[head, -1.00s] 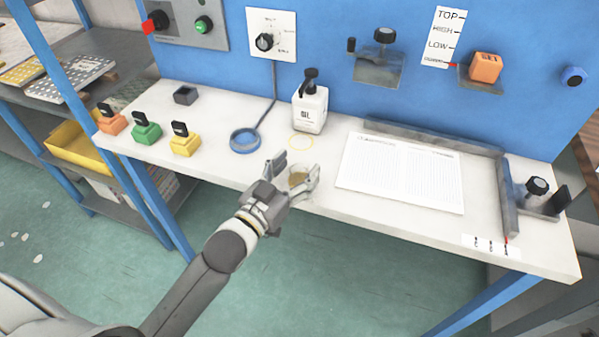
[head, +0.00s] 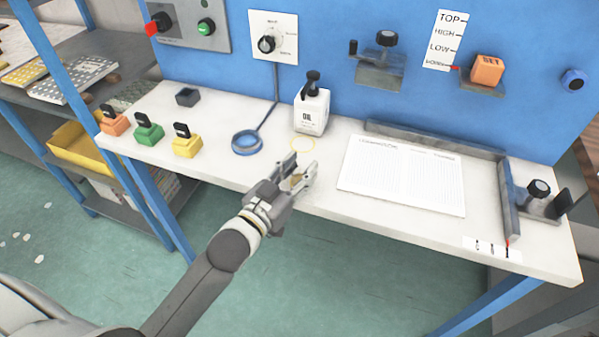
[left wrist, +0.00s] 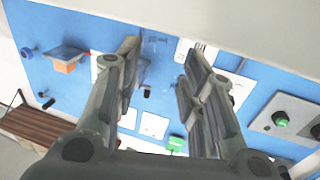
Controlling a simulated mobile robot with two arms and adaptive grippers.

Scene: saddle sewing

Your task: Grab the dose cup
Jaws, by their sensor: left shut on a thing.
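The dose cup (head: 297,181) seems to be the small, clear, faintly tan thing between my left fingers, near the front edge of the bench; the fingers hide most of it. My left gripper (head: 301,168) is shut on it, with one finger on each side. In the left wrist view the two fingers (left wrist: 158,75) stand apart with a gap between them, and the clear cup is hard to make out there. My right gripper is not in view.
A blue ring (head: 247,142) on a cable lies to the left. A blue panel (head: 340,60) rises behind the bench.

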